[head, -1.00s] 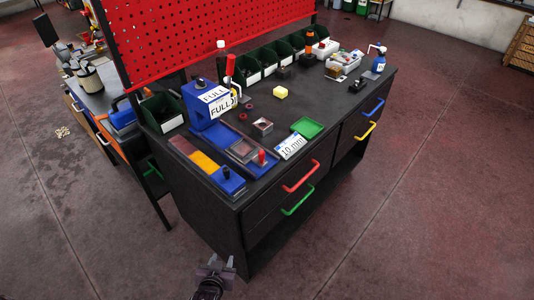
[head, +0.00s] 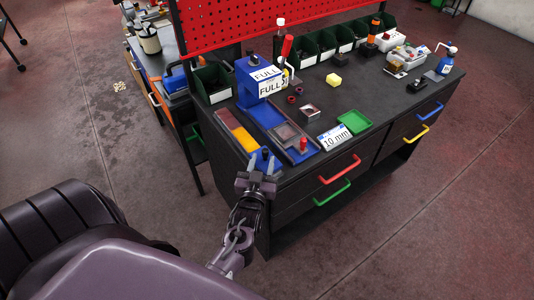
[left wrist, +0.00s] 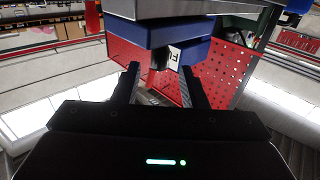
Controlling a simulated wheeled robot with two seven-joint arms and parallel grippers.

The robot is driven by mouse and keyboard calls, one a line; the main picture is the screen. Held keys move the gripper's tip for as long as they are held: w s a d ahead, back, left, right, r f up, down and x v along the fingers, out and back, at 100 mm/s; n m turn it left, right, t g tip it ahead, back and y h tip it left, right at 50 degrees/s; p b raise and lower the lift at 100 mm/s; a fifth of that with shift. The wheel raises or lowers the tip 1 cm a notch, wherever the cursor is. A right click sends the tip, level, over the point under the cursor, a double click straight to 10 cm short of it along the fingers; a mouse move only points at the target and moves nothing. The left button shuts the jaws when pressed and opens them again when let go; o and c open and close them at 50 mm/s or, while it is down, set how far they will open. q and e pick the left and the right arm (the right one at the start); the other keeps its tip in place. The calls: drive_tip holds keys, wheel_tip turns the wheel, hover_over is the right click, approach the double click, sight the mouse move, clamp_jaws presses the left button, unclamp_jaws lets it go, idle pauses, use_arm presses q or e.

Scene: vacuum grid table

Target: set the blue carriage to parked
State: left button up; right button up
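The blue carriage (head: 258,164) is a blue block with a dark knob on top. It sits at the front end of a strip with dark red and yellow-orange (head: 242,139) zones, near the table's front left corner. My left gripper (head: 264,168) is open at the carriage, its fingers spread towards it; the head view does not show whether they touch. In the left wrist view, a blue block (left wrist: 150,32) is above the open fingers (left wrist: 162,85), and a dark knob shows between them. I see nothing held. My right gripper is not in view.
A second blue track with a clear-topped part (head: 286,132) and a red knob (head: 303,144) lies to the right. A blue stand (head: 250,88) labelled FULL is behind. A 10 mm card (head: 335,137) and green tray (head: 354,122) lie farther right. Drawer handles (head: 340,170) stick out in front.

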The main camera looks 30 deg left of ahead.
sight(264, 155)
use_arm(q)
drive_tip(key=x, duration=0.1)
drive_tip(key=b+x, duration=0.1)
drive_tip(key=x, duration=0.2)
drive_tip(key=shift+f, duration=0.25)
drive_tip(key=shift+w+r+b, duration=0.1)
drive_tip(key=shift+w+b, duration=0.2)
drive_tip(key=shift+c, duration=0.5)
clamp_jaws()
